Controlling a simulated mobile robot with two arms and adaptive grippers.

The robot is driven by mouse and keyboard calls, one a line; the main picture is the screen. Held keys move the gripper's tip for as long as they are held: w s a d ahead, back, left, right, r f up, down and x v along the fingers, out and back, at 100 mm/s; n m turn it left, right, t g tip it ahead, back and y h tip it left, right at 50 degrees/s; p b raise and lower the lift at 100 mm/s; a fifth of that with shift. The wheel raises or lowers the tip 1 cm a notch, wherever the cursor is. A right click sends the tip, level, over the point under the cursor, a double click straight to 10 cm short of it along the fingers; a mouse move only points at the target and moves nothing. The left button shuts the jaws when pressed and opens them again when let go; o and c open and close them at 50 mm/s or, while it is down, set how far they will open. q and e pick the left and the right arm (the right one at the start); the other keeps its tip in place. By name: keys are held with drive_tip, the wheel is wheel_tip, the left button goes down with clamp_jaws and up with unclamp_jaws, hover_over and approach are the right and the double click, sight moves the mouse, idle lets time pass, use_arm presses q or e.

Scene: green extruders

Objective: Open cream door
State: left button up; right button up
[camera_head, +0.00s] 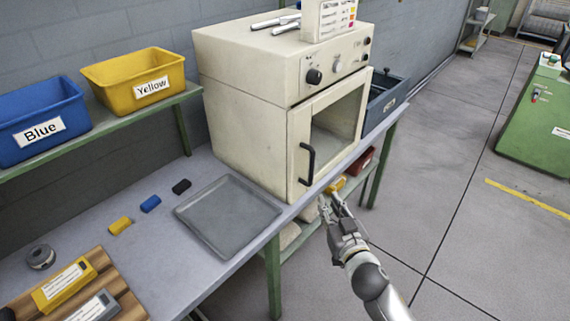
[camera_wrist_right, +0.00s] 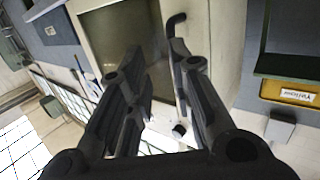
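The cream door (camera_head: 325,135) is the framed front with a dark window on a cream oven-like cabinet (camera_head: 240,80), and it looks shut. Its black curved handle (camera_head: 308,163) is on the left side of the door. My right gripper (camera_head: 335,194) is in front of and below the handle, apart from it, with its fingers pointing toward the cabinet. In the right wrist view its two fingers (camera_wrist_right: 155,75) are spread with nothing between them. The door (camera_wrist_right: 122,50) and part of the handle (camera_wrist_right: 176,22) show beyond the fingers. My left gripper is in neither view.
The cabinet stands on a grey workbench (camera_head: 215,280) with green legs. A grey tray (camera_head: 228,214) lies left of the door. Blue (camera_head: 38,120) and yellow bins (camera_head: 135,82) sit on a shelf. The floor at right is open.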

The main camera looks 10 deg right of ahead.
drive_tip(key=t, duration=0.1)
approach(312, 168)
drive_tip(key=w, duration=0.3)
drive_tip(key=w+p, duration=0.1)
drive_tip(key=w, duration=0.6)
drive_tip(key=shift+w+a, duration=0.3)
drive_tip(key=shift+w, duration=0.05)
drive_tip(key=shift+c, duration=0.3)
clamp_jaws()
